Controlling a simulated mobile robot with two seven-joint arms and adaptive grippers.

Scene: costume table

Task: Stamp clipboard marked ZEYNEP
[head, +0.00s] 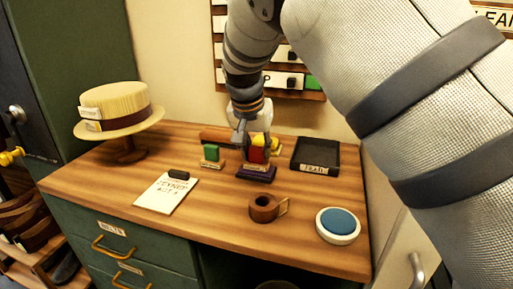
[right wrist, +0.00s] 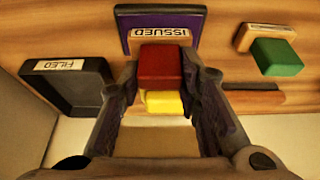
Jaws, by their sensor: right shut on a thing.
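The clipboard (head: 167,193) lies flat on the desk at left of centre, with a dark clip and lettering reading ZEYNEP. My right gripper (head: 254,146) is over the back of the desk, shut on a red block (right wrist: 160,64), which also shows in the head view (head: 256,156). A purple base (head: 256,174) is below the red block; its label reads ISSUED in the right wrist view (right wrist: 123,32). A yellow block (right wrist: 166,103) shows close behind the red one, between the fingers. A round blue ink pad (head: 338,223) sits at the front right. My left gripper is not in view.
A green block on a wooden base (head: 211,155) stands left of the gripper. A black tray (head: 316,155), labelled FILED in the right wrist view, is to its right. A brown mug (head: 265,207) stands in front. A straw hat (head: 118,110) is on a stand at the left.

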